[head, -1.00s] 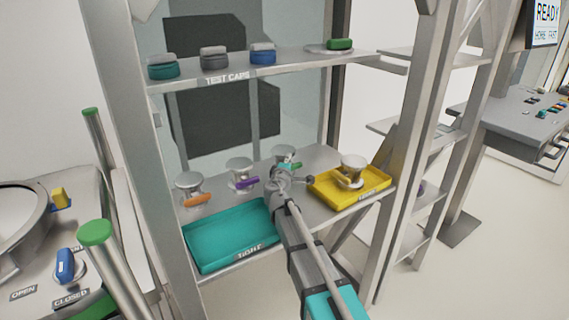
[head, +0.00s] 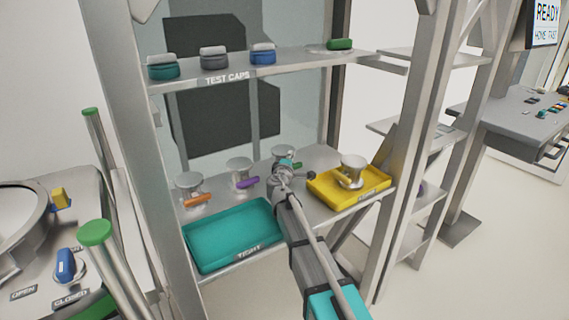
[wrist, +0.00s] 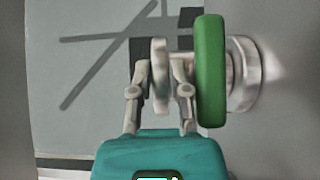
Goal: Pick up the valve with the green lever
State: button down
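The valve with the green lever (head: 284,151) stands on the lower shelf, partly hidden behind my gripper (head: 285,168). In the wrist view its green lever (wrist: 210,70) is to the right of my gripper (wrist: 160,72), just outside the right finger. The fingers are drawn in on either side of a thin grey metal disc of this valve, and appear to touch it. A wider round metal end of the valve shows beyond the lever.
The valve with the purple lever (head: 240,172) and the one with the orange lever (head: 191,187) stand to the left. A teal tray (head: 210,222) lies in front; a yellow tray (head: 325,190) holding another valve (head: 352,167) is right. An upper shelf (head: 300,58) with caps is above.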

jog(key=shift+r, duration=0.15)
dwell(0.5)
notch_tip(320, 180, up, 3)
jog(key=p, duration=0.3)
jog(key=shift+r+p, duration=0.1)
jog(key=shift+p, duration=0.2)
jog(key=s+d+r+p, duration=0.3)
jog(key=s+r+p, duration=0.6)
jog(key=s, duration=0.4)
jog(key=shift+s+r, duration=0.25)
jog(key=shift+s, duration=0.05)
jog(key=shift+r+p, duration=0.1)
jog(key=shift+p, duration=0.25)
jog(key=shift+r+p, duration=2.9)
jog(key=shift+r, duration=0.1)
